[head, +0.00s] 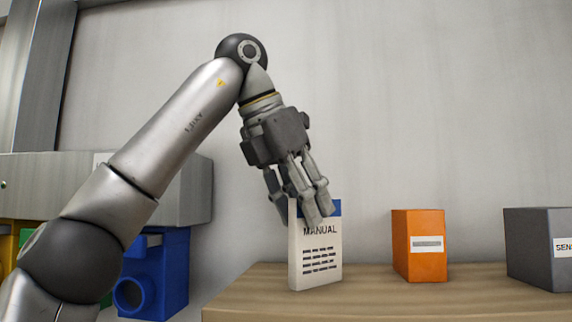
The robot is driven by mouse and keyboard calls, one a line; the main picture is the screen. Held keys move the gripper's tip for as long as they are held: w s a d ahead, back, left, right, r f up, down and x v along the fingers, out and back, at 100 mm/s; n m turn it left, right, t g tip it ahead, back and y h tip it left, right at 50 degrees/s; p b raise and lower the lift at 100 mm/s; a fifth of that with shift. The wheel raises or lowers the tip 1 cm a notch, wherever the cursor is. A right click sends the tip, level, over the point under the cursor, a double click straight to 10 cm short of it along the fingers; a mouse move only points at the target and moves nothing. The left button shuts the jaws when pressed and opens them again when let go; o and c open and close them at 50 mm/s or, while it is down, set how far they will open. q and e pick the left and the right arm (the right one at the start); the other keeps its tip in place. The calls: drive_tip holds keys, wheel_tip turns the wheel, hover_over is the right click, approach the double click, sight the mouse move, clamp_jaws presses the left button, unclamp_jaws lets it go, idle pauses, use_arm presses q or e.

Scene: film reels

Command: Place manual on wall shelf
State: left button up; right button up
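The manual (318,262), a white block with a blue top band and black print, stands upright at the left part of the wooden wall shelf (450,292). Its bottom appears to rest on the shelf. My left gripper (298,218) points down at the manual's top left, with fingers in front of it and another finger at its left side. The front fingers cover part of the blue band. Whether the fingers press on the manual or stand apart from it cannot be told. My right gripper is not in view.
An orange box (420,246) stands on the shelf to the right of the manual, with a clear gap between. A grey box (538,248) is at the far right. Left and lower, blue (165,275) and yellow objects sit below a grey metal cabinet (190,195).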

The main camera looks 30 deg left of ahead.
use_arm(q)
drive_tip(key=v, duration=0.7)
idle(0.3)
drive_tip(key=shift+r, duration=0.1)
idle(0.6)
